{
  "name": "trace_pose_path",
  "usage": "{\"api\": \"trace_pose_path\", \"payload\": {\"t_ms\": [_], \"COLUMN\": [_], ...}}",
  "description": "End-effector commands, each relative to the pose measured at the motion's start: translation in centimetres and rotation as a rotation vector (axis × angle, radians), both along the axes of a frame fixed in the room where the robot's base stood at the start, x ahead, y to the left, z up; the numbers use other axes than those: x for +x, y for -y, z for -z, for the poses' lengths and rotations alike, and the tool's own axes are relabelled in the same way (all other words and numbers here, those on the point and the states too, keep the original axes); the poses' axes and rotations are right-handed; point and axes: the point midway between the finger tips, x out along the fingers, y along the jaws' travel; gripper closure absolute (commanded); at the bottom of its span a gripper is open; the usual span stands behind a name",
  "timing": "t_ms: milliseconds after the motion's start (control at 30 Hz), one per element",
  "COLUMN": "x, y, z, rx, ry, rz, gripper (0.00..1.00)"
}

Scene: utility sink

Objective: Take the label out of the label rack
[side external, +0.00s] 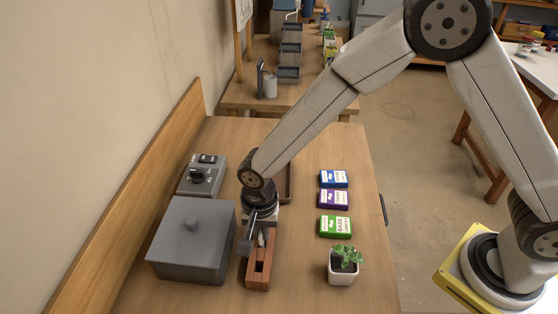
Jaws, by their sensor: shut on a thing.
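The label rack (259,278) is a reddish-brown wooden block with a dark slot in its top, on the table right of the grey lidded box. My gripper (260,240) points down over the far part of the rack. Its fingers are shut on the label (262,238), a small pale piece that shows only in part between them. The fingers and wrist hide most of the label. I cannot tell whether its lower end is inside the rack or clear of it.
The grey lidded box (190,242) stands close on the left, with a grey switch box (202,175) behind it. Several seed packets (334,200) and a potted plant (343,265) stand to the right. A brown tray (288,183) lies behind my wrist.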

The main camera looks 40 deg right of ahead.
Motion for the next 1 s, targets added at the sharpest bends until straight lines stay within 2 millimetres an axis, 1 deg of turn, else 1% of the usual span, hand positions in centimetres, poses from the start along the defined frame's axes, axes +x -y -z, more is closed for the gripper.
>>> {"api": "trace_pose_path", "payload": {"t_ms": [167,300,467,767,867,1000], "x": [0.1,0.0,-1.2,-3.9,-4.9,-6.9], "y": [0.0,0.0,0.6,1.8,2.2,3.1], "z": [-1.3,-2.9,-4.4,-7.9,-9.0,-9.8], "rx": [0.000,-0.001,-0.001,-0.001,-0.001,-0.002], "ry": [0.001,0.003,0.001,0.002,0.001,0.001], "rz": [0.000,0.001,0.001,0.001,0.001,0.000], "gripper": [1.00,1.00,1.00,1.00,1.00,1.00]}}
